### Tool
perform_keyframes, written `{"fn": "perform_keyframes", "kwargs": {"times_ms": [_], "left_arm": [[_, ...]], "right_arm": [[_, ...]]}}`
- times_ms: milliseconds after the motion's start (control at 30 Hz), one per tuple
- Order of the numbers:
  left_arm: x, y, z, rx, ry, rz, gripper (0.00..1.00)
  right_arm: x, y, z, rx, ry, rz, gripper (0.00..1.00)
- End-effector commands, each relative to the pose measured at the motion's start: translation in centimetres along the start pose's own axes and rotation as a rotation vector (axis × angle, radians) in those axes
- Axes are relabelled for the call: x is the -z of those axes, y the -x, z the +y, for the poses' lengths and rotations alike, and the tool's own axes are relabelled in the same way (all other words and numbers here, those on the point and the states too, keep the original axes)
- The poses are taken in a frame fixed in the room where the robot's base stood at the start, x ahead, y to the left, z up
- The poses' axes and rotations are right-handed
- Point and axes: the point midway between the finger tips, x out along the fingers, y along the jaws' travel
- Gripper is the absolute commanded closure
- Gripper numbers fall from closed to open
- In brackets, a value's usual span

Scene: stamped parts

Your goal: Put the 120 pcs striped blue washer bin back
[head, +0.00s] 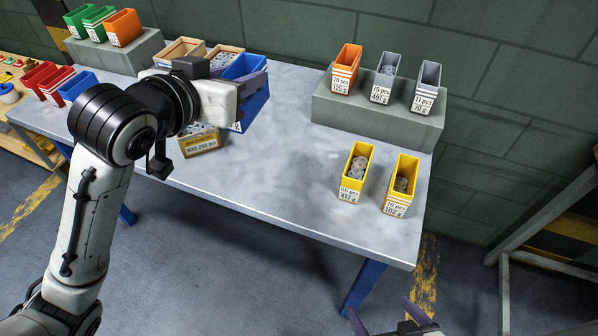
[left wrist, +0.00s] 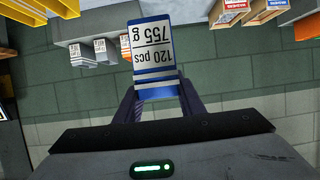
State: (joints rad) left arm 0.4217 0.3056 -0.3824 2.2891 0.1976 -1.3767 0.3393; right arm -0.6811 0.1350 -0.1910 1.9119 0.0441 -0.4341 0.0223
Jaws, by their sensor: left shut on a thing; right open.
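The blue bin (head: 256,104) is at the middle-left of the table in the head view, partly hidden by my left gripper (head: 240,84). In the left wrist view the bin (left wrist: 157,84) shows blue and white stripes and an upside-down label reading 120 pcs, 755 g. My left gripper (left wrist: 158,104) is shut on it, one finger on each side. I cannot tell whether its base touches the table. Its contents are hidden. My right gripper (head: 400,322) is open and empty at the bottom edge of the head view, below the table front.
A grey riser (head: 375,112) at the right holds one orange and two grey bins. Two yellow bins (head: 355,172) stand before it. Another riser (head: 125,52) at the left holds green and orange bins; red and blue bins (head: 76,86) stand before it. Cardboard boxes (head: 200,143) sit near my left gripper.

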Motion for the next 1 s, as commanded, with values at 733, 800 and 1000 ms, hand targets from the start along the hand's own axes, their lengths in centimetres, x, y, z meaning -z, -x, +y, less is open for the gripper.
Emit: {"fn": "perform_keyframes", "kwargs": {"times_ms": [733, 800, 1000], "left_arm": [[-12.3, -13.2, 10.5, -0.383, -0.156, -0.002, 1.0], [-12.8, -13.5, 10.5, -0.383, -0.157, 0.0, 1.0], [-15.1, -14.4, 10.5, -0.383, -0.156, -0.002, 1.0]], "right_arm": [[-2.6, -1.9, 0.2, 0.0, -0.001, -0.013, 0.04], [-2.6, -1.9, 0.2, 0.0, -0.001, -0.013, 0.04], [-2.7, -2.0, 0.2, 0.0, -0.001, -0.012, 0.04]]}}
